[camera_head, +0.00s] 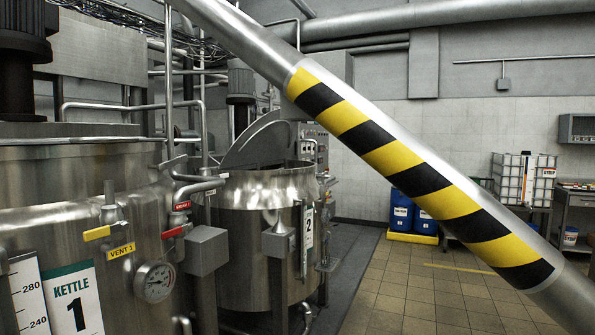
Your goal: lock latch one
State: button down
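Kettle 1 (45,235), a steel jacketed vessel with a "KETTLE 1" plate (73,302), fills the left side and is cut by the left edge. I cannot make out a part marked as latch one. My gripper is not in view.
A steel pipe with yellow and black stripes (420,185) slants across the view from top left to bottom right. A round gauge (154,282) and a grey box (206,250) sit beside kettle 1. Kettle 2 (252,200) stands behind. Tiled floor (420,300) is open at right.

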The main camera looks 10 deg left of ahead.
aim_at(181, 159)
jog(key=z, duration=0.25)
jog(key=i, duration=1.4)
jog(key=u, duration=1.25)
jog(key=i, duration=0.85)
jog(key=u, duration=0.8)
